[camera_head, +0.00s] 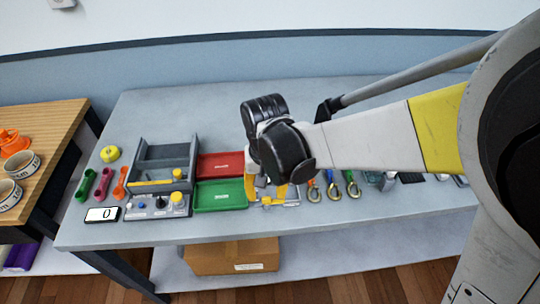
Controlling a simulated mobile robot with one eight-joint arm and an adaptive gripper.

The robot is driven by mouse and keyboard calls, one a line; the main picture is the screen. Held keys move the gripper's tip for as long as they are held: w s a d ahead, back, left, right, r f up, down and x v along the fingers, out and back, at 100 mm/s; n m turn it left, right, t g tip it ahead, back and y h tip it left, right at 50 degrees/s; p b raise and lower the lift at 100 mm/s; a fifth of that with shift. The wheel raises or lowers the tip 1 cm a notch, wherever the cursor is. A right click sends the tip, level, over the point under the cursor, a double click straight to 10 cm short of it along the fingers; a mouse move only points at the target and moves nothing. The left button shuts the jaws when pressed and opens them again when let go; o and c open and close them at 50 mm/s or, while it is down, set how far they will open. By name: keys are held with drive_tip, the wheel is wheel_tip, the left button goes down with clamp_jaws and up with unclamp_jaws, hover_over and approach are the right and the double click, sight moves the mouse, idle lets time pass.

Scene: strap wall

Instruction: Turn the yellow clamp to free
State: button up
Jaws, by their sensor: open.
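My gripper (266,194) points down over the front middle of the grey table, with its yellow fingers spread apart. Below and between the fingers is a small grey fixture (293,196) with yellow parts, largely hidden by my gripper and wrist. I cannot tell for sure whether it is the yellow clamp, which way it is turned, or whether a finger touches it.
Left of my gripper are a green tray (220,196), a red tray (220,165) and a grey bin (163,155). A control box (158,206) with a yellow knob stands in front. Several hooks with gold rings (334,191) lie to the right.

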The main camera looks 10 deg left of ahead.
sight(267, 197)
wheel_tip(267, 197, up, 10)
drive_tip(key=shift+f, duration=0.25)
drive_tip(key=s+d+r+m+t, duration=0.1)
drive_tip(key=s+d+r+t, duration=0.1)
drive_tip(key=d, duration=1.1)
drive_tip(key=s+d+r+m+t, duration=0.1)
drive_tip(key=s+d+t, duration=0.2)
drive_tip(key=d, duration=0.9)
drive_tip(key=shift+s+d+r+m+t, duration=0.25)
drive_tip(key=shift+d+r+m+t, duration=0.1)
drive_tip(key=shift+t, duration=0.75)
drive_tip(key=shift+c, duration=0.6)
